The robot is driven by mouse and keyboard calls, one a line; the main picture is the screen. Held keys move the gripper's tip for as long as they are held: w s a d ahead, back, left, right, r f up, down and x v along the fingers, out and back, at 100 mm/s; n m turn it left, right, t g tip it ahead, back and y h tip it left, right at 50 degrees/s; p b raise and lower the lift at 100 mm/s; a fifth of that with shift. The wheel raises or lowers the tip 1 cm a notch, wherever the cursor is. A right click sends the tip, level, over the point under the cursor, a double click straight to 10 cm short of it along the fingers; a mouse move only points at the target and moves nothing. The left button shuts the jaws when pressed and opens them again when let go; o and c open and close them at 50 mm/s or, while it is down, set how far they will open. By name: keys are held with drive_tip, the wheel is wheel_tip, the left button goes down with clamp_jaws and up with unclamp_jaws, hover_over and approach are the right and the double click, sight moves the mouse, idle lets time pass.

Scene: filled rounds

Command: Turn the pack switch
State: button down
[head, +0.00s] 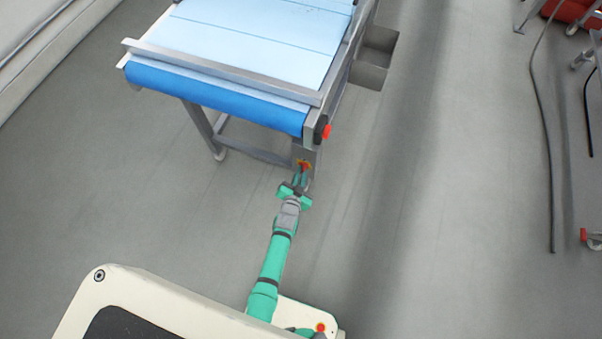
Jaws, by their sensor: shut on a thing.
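The pack switch (304,164) looks like a small red and orange part at the front right leg of the conveyor, below the belt. My gripper (301,176) reaches up to it from below in the picture and is shut on it. The fingers cover much of the switch, so which way its handle points is too small to tell.
The conveyor (240,91) with a blue belt stands above my gripper in the picture. A red button (326,131) sits on its right side, near my gripper. A grey open bin (375,57) is beside the conveyor. A dark cable (550,150) lies at right. The floor between is clear.

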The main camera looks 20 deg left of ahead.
drive_tip(key=shift+a+n+h, duration=0.2)
drive_tip(key=shift+n+h, duration=0.8)
drive_tip(key=shift+n, duration=0.3)
drive_tip(key=c, duration=1.8)
unclamp_jaws()
drive_tip(key=shift+v, duration=5.4)
drive_tip(key=shift+a, duration=0.1)
